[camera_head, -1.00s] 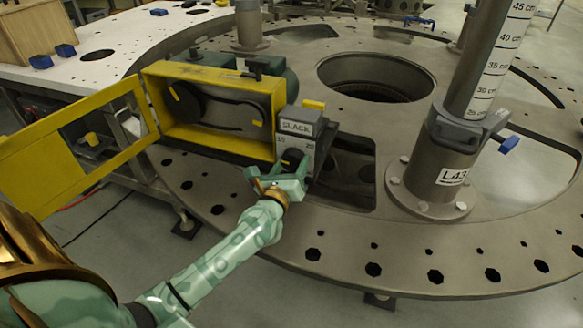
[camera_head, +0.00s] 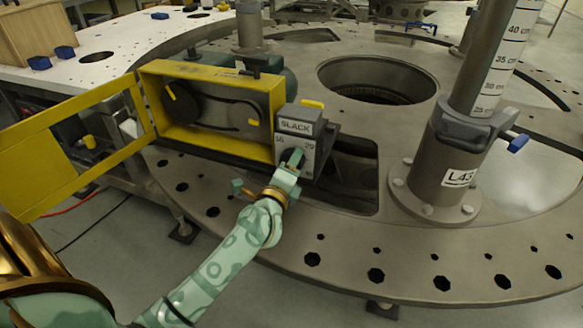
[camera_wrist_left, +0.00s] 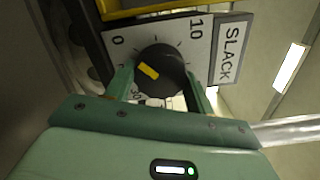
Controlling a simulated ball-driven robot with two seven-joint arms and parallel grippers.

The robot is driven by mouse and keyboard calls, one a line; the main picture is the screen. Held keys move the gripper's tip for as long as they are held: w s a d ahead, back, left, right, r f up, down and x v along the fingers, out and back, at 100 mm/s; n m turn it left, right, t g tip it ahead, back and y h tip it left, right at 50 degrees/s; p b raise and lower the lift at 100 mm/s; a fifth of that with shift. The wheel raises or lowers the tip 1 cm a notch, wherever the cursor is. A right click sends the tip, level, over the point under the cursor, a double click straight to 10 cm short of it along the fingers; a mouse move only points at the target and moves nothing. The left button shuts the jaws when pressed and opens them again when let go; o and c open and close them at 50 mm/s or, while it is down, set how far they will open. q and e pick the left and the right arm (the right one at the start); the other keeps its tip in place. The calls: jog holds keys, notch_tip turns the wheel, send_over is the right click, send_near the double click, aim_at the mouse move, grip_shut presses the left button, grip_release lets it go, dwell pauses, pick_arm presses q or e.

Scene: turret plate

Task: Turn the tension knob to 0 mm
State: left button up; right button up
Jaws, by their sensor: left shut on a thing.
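The tension knob (camera_wrist_left: 168,65) is a dark round knob with a yellow mark, on a grey panel (camera_wrist_left: 205,50) labelled SLACK. In the left wrist view, the 0 is to the upper left of the knob, the 10 at upper right and the 30 below. The yellow mark sits on the knob's left side, in the sector between 0 and 30; I cannot read its exact value. My left gripper (camera_wrist_left: 162,88) is shut on the knob, one finger on each side. In the head view the left gripper (camera_head: 290,164) hides most of the knob. My right gripper is out of view.
Left of the panel is a yellow belt housing (camera_head: 205,143) with its yellow door (camera_head: 20,185) swung open to the left. A grey post (camera_head: 450,150) labelled L43, with a blue lever (camera_head: 518,143), stands to the right. The round plate (camera_head: 330,222) has holes and an opening.

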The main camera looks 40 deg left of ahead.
pick_arm(q)
jog(key=shift+f+n, duration=0.15)
jog(key=shift+n, duration=0.25)
jog(key=o, duration=1)
jog(key=shift+c, duration=0.2)
jog(key=v, duration=1.5)
jog(key=shift+d+b, duration=0.1)
jog(key=shift+b, duration=0.25)
jog(key=shift+s+d, duration=0.2)
jog(key=shift+s, duration=0.45)
